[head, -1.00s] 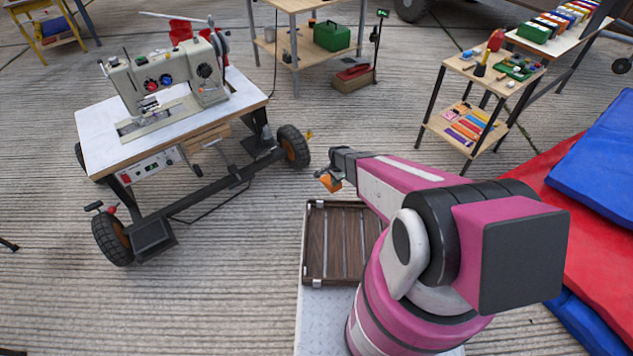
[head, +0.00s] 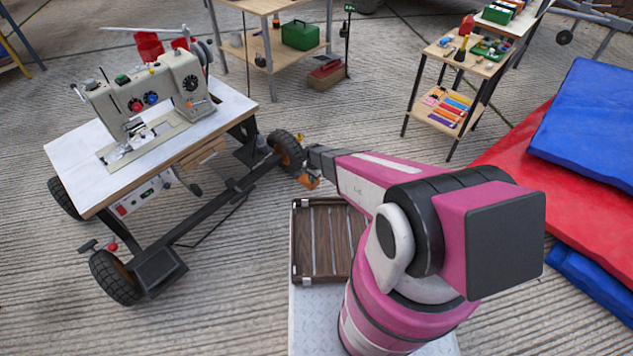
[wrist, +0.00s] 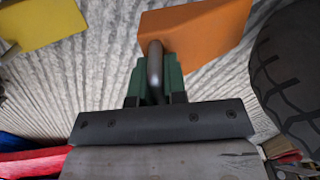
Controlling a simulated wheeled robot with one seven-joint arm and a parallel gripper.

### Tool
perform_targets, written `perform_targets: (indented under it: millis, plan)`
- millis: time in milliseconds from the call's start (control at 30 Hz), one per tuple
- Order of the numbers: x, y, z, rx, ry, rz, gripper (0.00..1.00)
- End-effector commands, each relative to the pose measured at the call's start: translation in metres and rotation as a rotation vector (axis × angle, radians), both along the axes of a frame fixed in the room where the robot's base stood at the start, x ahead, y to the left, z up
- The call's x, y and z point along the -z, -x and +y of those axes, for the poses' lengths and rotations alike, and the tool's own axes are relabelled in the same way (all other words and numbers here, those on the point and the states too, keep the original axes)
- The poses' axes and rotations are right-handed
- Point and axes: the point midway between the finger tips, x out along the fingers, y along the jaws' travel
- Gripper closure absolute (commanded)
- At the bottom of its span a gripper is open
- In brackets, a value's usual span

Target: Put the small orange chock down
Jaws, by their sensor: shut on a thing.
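The small orange chock (wrist: 205,30) shows in the wrist view, directly beyond my gripper (wrist: 155,70). A grey metal loop rises from the chock and sits between the green fingers, which are shut on it. In the head view the chock (head: 309,183) hangs from my gripper (head: 306,170) at the end of the pink arm, close to the right rear wheel of the sewing-machine cart. A dark tyre (wrist: 290,75) stands right beside the chock in the wrist view. I cannot tell whether the chock touches the ground.
The wheeled sewing-machine cart (head: 75,150) stands at left, with an orange-hubbed wheel (head: 287,151) near my gripper. A yellow thing (wrist: 40,22) lies at upper left in the wrist view. A slatted brown tray (head: 318,275) is in front of me. Red and blue mats (head: 520,150) lie at right.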

Motion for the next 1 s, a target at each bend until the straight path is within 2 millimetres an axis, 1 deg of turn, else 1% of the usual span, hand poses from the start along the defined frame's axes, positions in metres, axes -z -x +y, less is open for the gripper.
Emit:
perform_targets:
  millis: [33, 100, 267, 367, 467, 633, 700, 1000]
  plan:
    - [0.009, -0.013, -0.005, 0.002, 0.000, 0.000, 1.00]
    - [0.015, -0.022, -0.011, 0.001, 0.000, 0.000, 1.00]
    - [0.024, -0.034, -0.020, 0.000, 0.000, 0.000, 1.00]
    - [0.026, -0.036, -0.022, 0.000, 0.000, 0.000, 1.00]
    - [0.033, -0.036, -0.022, -0.001, 0.000, 0.000, 1.00]
    - [0.057, -0.037, -0.021, 0.000, 0.000, 0.000, 1.00]
    - [0.064, -0.036, -0.021, 0.000, 0.000, 0.000, 1.00]
    - [0.065, -0.035, -0.021, 0.000, 0.000, 0.000, 1.00]
